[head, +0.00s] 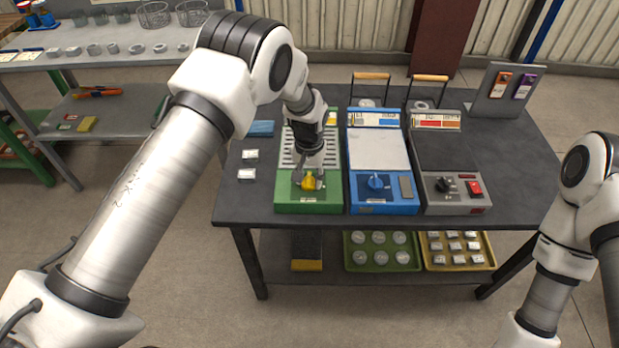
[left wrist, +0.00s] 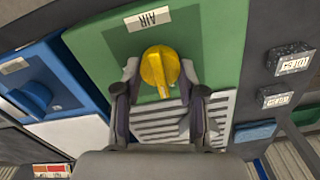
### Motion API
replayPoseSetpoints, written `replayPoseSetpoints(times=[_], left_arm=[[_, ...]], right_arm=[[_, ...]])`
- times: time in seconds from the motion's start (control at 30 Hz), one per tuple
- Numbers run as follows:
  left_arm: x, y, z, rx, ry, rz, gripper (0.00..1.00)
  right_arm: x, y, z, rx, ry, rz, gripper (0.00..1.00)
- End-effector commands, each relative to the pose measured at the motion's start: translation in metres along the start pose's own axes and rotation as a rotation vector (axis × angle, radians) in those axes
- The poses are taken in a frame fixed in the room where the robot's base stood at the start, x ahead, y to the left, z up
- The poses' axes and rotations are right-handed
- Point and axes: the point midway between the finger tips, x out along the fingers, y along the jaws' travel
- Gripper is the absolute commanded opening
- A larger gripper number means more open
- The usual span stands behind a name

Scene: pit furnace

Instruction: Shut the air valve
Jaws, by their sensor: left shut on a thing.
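The air valve is a yellow knob (head: 309,183) on the front of a green unit (head: 291,202) at the left of the bench units. In the left wrist view the yellow knob (left wrist: 160,70) stands on the green panel (left wrist: 215,45), near a white label reading AIR (left wrist: 147,18). My left gripper (head: 308,176) reaches down over the green unit. In the left wrist view its fingers (left wrist: 160,88) are on both sides of the knob, shut on it. My right arm shows at the right edge, but its gripper is out of view.
A blue unit (head: 384,207) with a blue knob (head: 376,181) stands right of the green one. A grey unit (head: 455,206) with a black knob and red switch is further right. Small labelled blocks (head: 247,174) lie left. The dark bench (head: 510,195) is clear at right.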

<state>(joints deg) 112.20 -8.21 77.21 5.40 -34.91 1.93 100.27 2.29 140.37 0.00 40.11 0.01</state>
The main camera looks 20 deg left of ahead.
Motion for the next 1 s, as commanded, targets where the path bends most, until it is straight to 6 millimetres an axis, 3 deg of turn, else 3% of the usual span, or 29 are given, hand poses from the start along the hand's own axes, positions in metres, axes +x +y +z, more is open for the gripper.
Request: replayPoseSetpoints(times=[0.63,0.67,0.7,1.0], left_arm=[[0.0000,-0.0003,-0.0002,-0.057,0.001,0.001,0.05],[0.0000,-0.0003,-0.0002,-0.057,0.001,0.001,0.51],[0.0000,-0.0003,-0.0002,-0.057,0.001,0.000,0.65],[-0.0005,-0.0003,-0.0001,-0.055,0.000,0.000,0.65]], right_arm=[[0.0010,0.0000,0.0000,0.000,0.000,0.000,0.40],[0.0010,0.0000,0.0000,0.000,0.000,0.000,0.40],[0.0010,0.0000,0.0000,0.000,0.000,0.000,0.40],[0.0009,0.0000,0.0000,0.000,0.000,0.000,0.40]])
